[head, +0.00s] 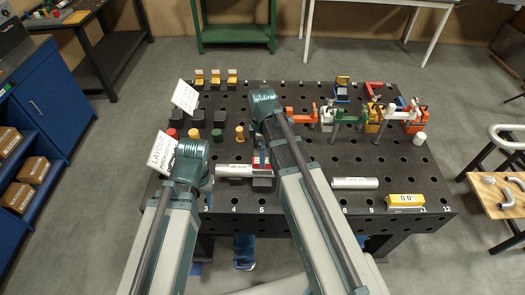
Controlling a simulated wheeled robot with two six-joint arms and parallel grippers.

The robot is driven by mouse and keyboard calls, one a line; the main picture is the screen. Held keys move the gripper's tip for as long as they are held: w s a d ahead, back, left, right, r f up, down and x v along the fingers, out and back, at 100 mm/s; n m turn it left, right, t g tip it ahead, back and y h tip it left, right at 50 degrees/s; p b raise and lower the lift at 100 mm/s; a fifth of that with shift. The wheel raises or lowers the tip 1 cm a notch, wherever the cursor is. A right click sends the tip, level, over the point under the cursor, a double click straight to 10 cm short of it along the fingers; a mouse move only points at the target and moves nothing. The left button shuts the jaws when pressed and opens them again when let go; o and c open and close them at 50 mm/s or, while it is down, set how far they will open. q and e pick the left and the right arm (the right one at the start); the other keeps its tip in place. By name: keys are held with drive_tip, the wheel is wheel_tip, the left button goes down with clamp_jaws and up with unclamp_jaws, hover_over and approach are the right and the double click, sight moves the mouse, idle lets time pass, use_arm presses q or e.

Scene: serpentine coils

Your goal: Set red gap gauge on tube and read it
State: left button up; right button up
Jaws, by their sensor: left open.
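The red gap gauge (261,160) appears as a small red and white piece at the right end of a silver tube (234,171), close to my right arm. I cannot tell whether it rests on the tube, and its reading is not legible. A dark block (263,182) sits just in front of it. My left gripper (208,182) is open near the tube's left end, mostly hidden by my left arm. My right arm crosses the table just right of the gauge. Its gripper fingers are hidden.
A second silver tube (355,183) lies on the perforated black table (330,215). A yellow readout (405,201) shows 0.0° near the front right. Coloured clamps (345,118) stand at the back right. Small coloured pegs (194,134) and white signs (185,97) stand at the left.

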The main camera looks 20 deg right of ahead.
use_arm(q)
wheel_tip(320, 180, up, 7)
drive_tip(key=p, duration=0.6)
drive_tip(key=shift+r, duration=0.2)
use_arm(e)
wheel_tip(320, 180, up, 7)
drive_tip(key=shift+r, duration=0.2)
use_arm(q)
drive_tip(key=shift+f, duration=0.1)
use_arm(e)
drive_tip(key=shift+f, duration=0.1)
use_arm(q)
wheel_tip(320, 180, down, 10)
drive_tip(key=b, duration=1)
use_arm(e)
drive_tip(key=s+a+f+m+h, duration=0.1)
drive_tip(key=s+a+f+m, duration=0.9)
drive_tip(key=s, duration=0.4)
drive_tip(key=shift+s+a+m, duration=0.15)
drive_tip(key=shift+a+m, duration=0.1)
drive_tip(key=shift+m, duration=0.25)
